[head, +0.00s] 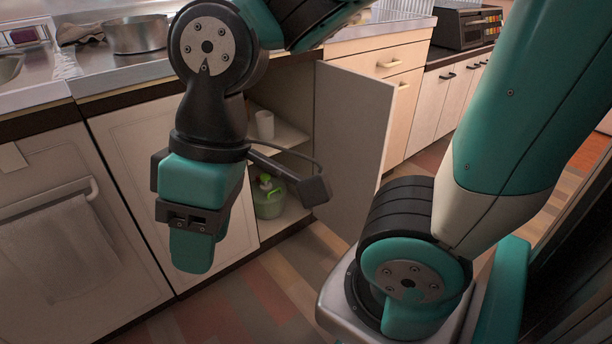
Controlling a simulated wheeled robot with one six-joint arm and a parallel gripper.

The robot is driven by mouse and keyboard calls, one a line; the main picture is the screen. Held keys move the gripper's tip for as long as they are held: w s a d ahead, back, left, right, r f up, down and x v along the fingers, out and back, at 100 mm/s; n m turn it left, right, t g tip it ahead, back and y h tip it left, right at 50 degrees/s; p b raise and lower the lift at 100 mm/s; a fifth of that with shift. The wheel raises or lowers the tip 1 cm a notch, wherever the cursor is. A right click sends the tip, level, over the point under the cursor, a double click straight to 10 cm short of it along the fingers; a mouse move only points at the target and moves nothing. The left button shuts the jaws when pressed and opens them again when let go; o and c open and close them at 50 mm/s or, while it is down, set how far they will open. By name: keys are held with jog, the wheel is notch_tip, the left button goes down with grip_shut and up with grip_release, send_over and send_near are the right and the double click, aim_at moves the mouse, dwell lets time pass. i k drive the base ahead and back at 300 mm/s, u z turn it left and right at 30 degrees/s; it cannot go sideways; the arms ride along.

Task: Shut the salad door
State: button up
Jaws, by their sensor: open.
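The cabinet door (352,150) is a plain grey-white panel, swung open and standing out from the counter front, right of the cabinet opening. Inside the opening, a green salad spinner (268,196) sits on the cabinet floor. My gripper (193,250) points downward in front of the cabinets, left of the opening and apart from the open door. It is open, and nothing shows between its fingers. My arm and gripper hide part of the cabinet front and the left edge of the opening.
A white cup (264,125) stands on the inner shelf (284,134). At left, a towel (55,250) hangs on a front handle. A metal pot (134,35) stands on the counter. The tiled floor (285,285) before the opening is clear.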

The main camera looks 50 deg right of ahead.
aim_at(354, 110)
jog(key=u, duration=2.45)
jog(key=k, duration=2.65)
jog(key=z, duration=1.9)
